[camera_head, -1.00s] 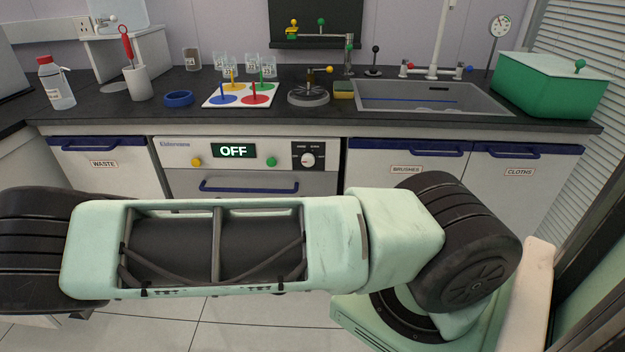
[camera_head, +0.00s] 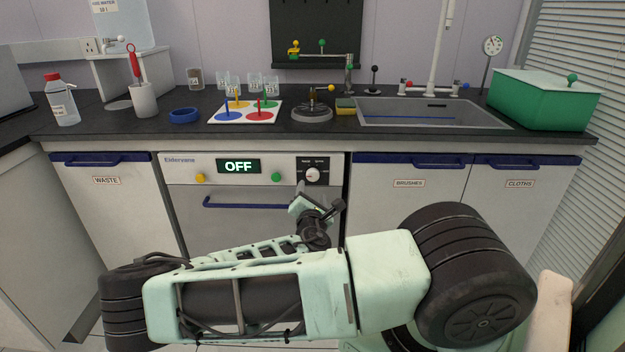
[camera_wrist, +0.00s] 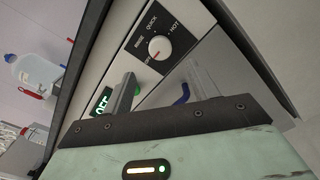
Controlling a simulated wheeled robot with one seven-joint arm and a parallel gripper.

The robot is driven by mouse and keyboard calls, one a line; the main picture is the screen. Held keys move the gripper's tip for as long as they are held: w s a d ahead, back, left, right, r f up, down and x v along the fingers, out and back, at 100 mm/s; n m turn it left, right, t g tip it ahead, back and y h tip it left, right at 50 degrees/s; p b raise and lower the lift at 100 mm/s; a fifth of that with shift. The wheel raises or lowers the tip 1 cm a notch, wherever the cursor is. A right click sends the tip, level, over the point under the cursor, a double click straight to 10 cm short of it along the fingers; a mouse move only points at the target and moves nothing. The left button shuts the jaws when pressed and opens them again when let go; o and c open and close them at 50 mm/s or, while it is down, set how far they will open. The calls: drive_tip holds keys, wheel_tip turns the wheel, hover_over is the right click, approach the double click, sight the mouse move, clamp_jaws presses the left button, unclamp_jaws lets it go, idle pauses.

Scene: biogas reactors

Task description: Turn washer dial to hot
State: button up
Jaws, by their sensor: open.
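The washer (camera_head: 190,180) is set under the counter, and its display (camera_head: 239,166) reads OFF. Its white round dial (camera_head: 313,175) sits on a black plate at the panel's right end. In the wrist view the dial (camera_wrist: 158,48) has labels around it, including QUICK and HOT, and its red mark points towards the OFF label. My gripper (camera_head: 330,209) is in front of the washer, below and near the dial. In the wrist view my gripper (camera_wrist: 163,88) is open and empty, its fingers apart from the dial.
The blue door handle (camera_head: 247,204) runs below, partly behind my arm. The BRUSHES drawer (camera_head: 408,184) is right of the washer. The counter edge overhangs the panel.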

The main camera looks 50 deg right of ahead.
sight(313, 177)
drive_tip(key=x, duration=0.8)
drive_tip(key=shift+w+d, duration=0.15)
drive_tip(key=shift+d, duration=0.1)
drive_tip(key=c, duration=1)
